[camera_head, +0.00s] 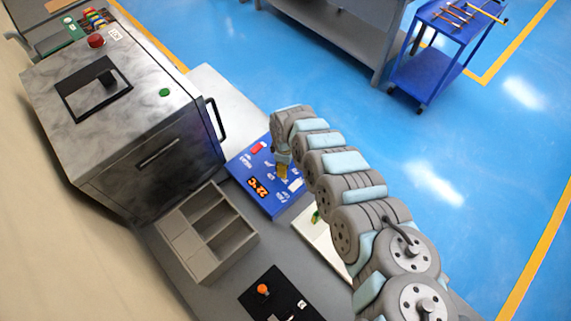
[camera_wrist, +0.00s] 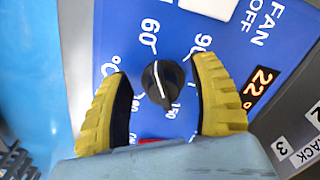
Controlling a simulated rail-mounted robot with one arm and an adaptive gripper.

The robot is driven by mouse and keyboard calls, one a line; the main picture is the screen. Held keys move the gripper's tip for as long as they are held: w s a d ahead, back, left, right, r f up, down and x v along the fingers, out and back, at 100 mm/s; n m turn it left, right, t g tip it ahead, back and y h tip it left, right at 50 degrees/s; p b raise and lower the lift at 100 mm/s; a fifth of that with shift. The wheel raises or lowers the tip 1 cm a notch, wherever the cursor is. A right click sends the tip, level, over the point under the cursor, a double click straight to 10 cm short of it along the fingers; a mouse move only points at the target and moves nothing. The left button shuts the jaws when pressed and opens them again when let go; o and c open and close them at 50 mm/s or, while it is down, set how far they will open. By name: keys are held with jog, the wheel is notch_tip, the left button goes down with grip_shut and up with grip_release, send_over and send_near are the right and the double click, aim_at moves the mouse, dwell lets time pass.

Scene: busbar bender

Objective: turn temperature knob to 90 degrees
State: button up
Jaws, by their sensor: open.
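The temperature knob (camera_wrist: 163,82) is a round black dial with a white pointer line, on a blue control panel (camera_wrist: 120,20) in the wrist view. Printed marks 60, 90 and 150 stand around it. The pointer line runs roughly up and down in the picture, its upper end between 60 and 90. My gripper (camera_wrist: 162,88) is open, with one yellow finger on each side of the knob and a visible gap to it. In the head view my gripper (camera_head: 283,168) is over the blue panel (camera_head: 262,205) and hides the knob.
The panel's orange display (camera_head: 258,187) reads 22 °C. A grey compartment tray (camera_head: 205,235) stands left of the panel, below a metal machine (camera_head: 120,120). A black plate with an orange knob (camera_head: 264,289) lies in front. A blue cart (camera_head: 432,70) stands far off on open floor.

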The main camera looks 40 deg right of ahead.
jog(key=shift+f, duration=0.15)
grip_shut()
